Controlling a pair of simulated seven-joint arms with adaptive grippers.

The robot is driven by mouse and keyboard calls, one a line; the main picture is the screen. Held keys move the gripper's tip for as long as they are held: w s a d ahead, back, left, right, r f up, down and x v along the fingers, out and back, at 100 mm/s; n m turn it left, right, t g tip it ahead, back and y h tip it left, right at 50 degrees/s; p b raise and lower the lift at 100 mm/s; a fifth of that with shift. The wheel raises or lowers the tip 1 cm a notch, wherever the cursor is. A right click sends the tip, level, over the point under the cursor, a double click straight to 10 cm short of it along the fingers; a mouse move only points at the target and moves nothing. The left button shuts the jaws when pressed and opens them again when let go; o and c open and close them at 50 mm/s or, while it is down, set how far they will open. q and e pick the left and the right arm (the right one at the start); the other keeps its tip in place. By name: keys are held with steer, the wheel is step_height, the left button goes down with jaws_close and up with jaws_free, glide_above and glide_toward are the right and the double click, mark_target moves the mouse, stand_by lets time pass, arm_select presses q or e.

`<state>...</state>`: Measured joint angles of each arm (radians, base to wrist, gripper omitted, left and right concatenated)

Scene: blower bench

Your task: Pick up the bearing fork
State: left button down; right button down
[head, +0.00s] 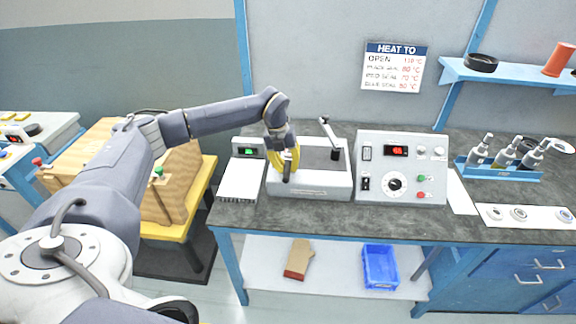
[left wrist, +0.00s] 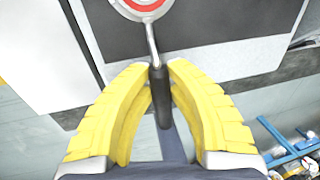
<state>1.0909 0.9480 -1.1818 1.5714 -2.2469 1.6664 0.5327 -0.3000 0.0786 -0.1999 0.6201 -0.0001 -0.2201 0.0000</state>
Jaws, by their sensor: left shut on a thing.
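My left gripper (head: 284,160) has yellow fingers and is over the left part of the white bench unit with a dark top. In the left wrist view the gripper (left wrist: 160,72) is shut on the black handle of the bearing fork (left wrist: 162,105). The fork's thin metal shaft runs away from the fingers to a round metal piece with a red ring (left wrist: 146,5), cut off by the picture's top edge. The dark handle end of the fork (head: 286,178) also shows below the fingers in the head view. My right gripper is not in view.
The white unit (head: 330,185) has a raised lever (head: 328,130) right of the gripper. A control box (head: 425,190) stands to its right, and a small scale-like device (head: 240,180) to its left. Bottles (head: 505,152) and round parts on a white strip (head: 548,217) are farther right.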

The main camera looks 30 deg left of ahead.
mark_target(288, 163)
arm_select(q)
step_height(288, 163, up, 20)
stand_by(0.6)
